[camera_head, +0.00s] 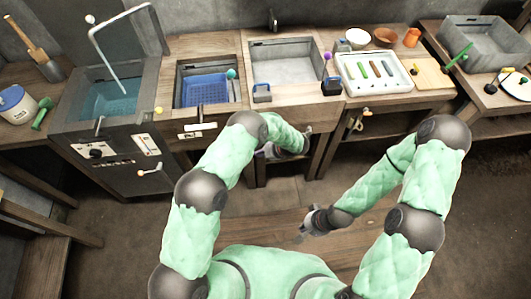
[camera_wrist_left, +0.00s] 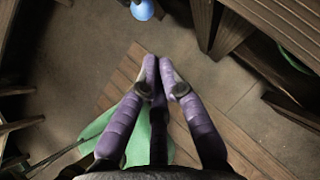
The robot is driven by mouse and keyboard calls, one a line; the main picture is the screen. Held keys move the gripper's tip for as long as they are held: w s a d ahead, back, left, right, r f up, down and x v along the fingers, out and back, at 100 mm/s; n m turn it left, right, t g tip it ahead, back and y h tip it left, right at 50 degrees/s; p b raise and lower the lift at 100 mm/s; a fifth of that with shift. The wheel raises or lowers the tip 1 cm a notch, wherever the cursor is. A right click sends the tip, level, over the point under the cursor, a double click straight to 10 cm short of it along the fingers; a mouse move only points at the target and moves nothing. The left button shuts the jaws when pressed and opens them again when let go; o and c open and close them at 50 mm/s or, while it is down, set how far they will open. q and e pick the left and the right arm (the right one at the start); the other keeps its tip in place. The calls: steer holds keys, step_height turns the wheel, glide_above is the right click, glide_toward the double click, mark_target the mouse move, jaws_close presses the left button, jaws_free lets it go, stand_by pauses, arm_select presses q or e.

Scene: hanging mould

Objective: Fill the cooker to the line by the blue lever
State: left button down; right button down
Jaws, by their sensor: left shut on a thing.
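The grey cooker (camera_head: 105,140) stands at the left with blue-green liquid (camera_head: 108,98) in its open top. A pale bent tube or stream (camera_head: 108,62) reaches down into it; I cannot tell which. The fill line cannot be made out. A blue round knob (camera_wrist_left: 142,10) shows at the top edge of the left wrist view, apart from my left fingers. My left gripper (camera_head: 300,145) is low before the middle sink; its purple fingers meet in the left wrist view (camera_wrist_left: 159,65). What it holds is not clear. My right gripper (camera_head: 306,226) hangs low, its fingers too small to judge.
A blue basket (camera_head: 205,88) sits in the basin beside the cooker, near a teal knob (camera_head: 231,73). A grey sink (camera_head: 287,70), a purple knob (camera_head: 328,56) and a white tray (camera_head: 376,84) follow rightward. Free floor lies before the counter.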

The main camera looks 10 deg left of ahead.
arm_select(q)
steer(key=w+a+f+b, duration=0.1)
steer(key=a+f, duration=0.1)
steer(key=a, duration=0.4)
steer(key=shift+w+f, duration=0.15)
steer(key=shift+w, duration=0.15)
steer(key=shift+s, duration=0.1)
